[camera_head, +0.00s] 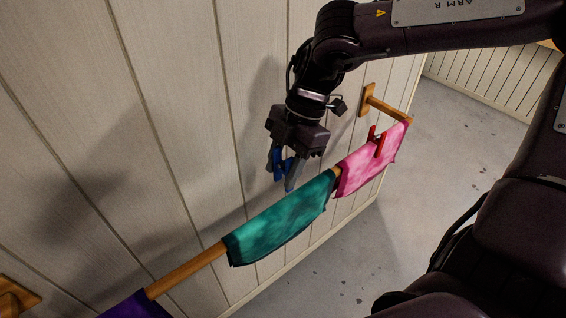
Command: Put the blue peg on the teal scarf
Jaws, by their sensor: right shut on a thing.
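My right gripper (282,174) is shut on the blue peg (279,161), holding it in the air near the wall. The fingers point down. In the picture, the gripper and peg appear just above the upper right part of the teal scarf (279,220), apart from it. The teal scarf hangs folded over a wooden rail, with no peg visible on it. My left gripper is not in view.
A pink scarf (362,174) with a red peg (377,142) hangs farther along the wooden rail (187,271). A purple scarf (137,306) hangs at the lower left. The panelled wall (150,130) is close behind the rail. Open grey floor (440,150) lies right.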

